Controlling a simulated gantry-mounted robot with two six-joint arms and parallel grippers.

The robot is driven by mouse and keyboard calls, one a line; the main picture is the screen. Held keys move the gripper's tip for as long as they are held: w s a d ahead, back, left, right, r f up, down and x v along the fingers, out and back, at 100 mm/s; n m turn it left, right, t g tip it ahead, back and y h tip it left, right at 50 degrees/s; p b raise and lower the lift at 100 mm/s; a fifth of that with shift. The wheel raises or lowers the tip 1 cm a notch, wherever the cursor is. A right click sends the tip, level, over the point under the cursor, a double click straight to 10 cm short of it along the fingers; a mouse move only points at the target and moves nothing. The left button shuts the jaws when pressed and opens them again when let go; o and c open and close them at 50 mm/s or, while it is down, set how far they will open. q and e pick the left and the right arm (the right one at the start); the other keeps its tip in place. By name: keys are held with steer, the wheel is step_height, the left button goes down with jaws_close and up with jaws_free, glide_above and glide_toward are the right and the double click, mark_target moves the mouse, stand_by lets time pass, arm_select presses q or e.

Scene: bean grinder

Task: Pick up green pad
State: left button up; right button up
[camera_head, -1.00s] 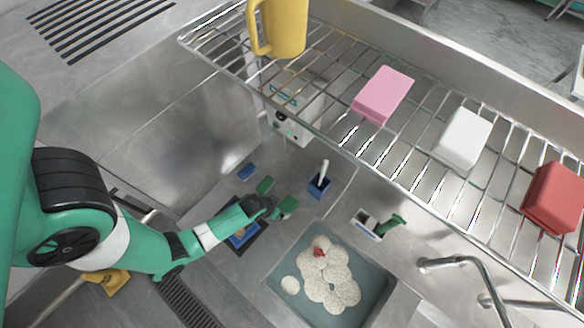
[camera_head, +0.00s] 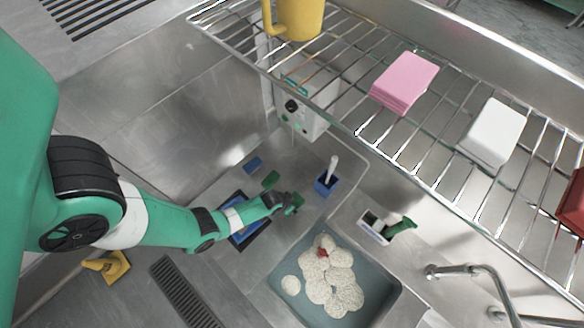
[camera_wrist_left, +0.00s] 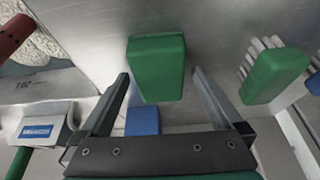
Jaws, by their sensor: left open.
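A green pad (camera_wrist_left: 158,70) shows between the two fingers of my left gripper (camera_wrist_left: 160,76) in the left wrist view. The fingers are spread, one on each side of it, and I cannot tell whether they touch it. In the head view my left gripper (camera_head: 287,201) is low over the metal counter, and the pad (camera_head: 298,202) is partly hidden by it. A second green block (camera_head: 270,180) lies nearby; in the wrist view it has pale bristles (camera_wrist_left: 275,75). My right gripper is not in view.
A blue block (camera_head: 253,165) and a blue holder with a white handle (camera_head: 326,185) stand near. A white box with a green-handled tool (camera_head: 375,229) is to the right. A tray of pale rounds (camera_head: 385,300) is in front. A wire rack (camera_head: 350,70) hangs above.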

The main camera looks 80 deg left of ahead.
arm_select(q)
steer(key=shift+f, duration=0.25)
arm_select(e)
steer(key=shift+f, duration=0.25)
arm_select(q)
steer(key=c, duration=1.3)
steer(key=shift+r, duration=0.15)
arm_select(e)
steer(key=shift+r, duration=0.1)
